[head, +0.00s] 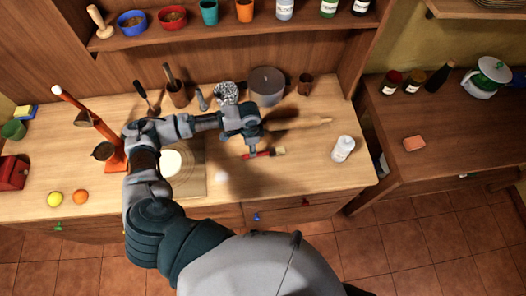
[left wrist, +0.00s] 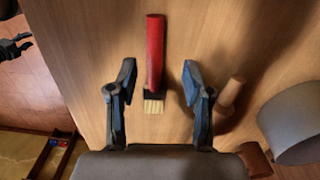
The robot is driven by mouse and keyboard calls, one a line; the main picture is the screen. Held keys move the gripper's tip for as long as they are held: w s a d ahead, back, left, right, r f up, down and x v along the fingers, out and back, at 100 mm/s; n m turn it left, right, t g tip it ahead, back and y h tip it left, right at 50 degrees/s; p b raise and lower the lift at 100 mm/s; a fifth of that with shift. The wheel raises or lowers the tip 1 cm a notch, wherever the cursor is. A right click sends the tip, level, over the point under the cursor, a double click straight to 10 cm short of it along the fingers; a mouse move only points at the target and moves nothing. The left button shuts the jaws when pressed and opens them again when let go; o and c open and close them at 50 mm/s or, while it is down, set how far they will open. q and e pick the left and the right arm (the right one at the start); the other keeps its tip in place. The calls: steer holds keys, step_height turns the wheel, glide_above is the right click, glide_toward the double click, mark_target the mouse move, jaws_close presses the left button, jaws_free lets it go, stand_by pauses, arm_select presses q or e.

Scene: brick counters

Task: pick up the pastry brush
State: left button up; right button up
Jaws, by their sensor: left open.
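The pastry brush (head: 262,154) lies on the wooden counter, its red handle to the left and its pale bristles to the right. In the left wrist view the brush (left wrist: 155,52) runs down the picture, and its bristle end lies between my open fingers. My left gripper (left wrist: 159,78) is open and empty, with a finger on each side of the brush. In the head view my left gripper (head: 252,147) is above the handle, partly hiding it. A dark claw, apparently my right gripper (left wrist: 20,45), shows at the left edge of the wrist view, too small to judge.
A rolling pin (head: 300,123) lies just behind the brush. A grey pot (head: 267,84) and a brown cup (head: 305,84) stand farther back. A white bottle (head: 343,148) stands to the right, and a board (head: 193,187) lies to the left. The counter in front of the brush is clear.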

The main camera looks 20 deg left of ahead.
mark_target(264, 153)
arm_select(q)
steer(key=shift+s+d+f, duration=0.25)
steer(key=shift+f, duration=0.3)
steer(key=f, duration=0.3)
steer(key=shift+s+d+f+p, duration=0.1)
steer(key=shift+d+f+p, duration=0.15)
steer(key=shift+p, duration=0.1)
steer(key=shift+f, duration=0.2)
steer(key=shift+a, duration=0.3)
steer(key=shift+a+f, duration=0.1)
steer(key=shift+a, duration=0.05)
steer(key=shift+c, duration=1.4)
steer(key=shift+a, duration=0.2)
jaws_close()
steer(key=shift+d, duration=0.45)
steer(key=shift+a, duration=0.15)
arm_select(e)
steer(key=shift+s+d+r, duration=0.1)
steer(key=shift+d+r, duration=0.05)
steer(key=shift+d, duration=0.5)
steer(key=shift+s+d+r, duration=0.1)
steer(key=shift+d+r, duration=0.05)
steer(key=shift+d, duration=0.45)
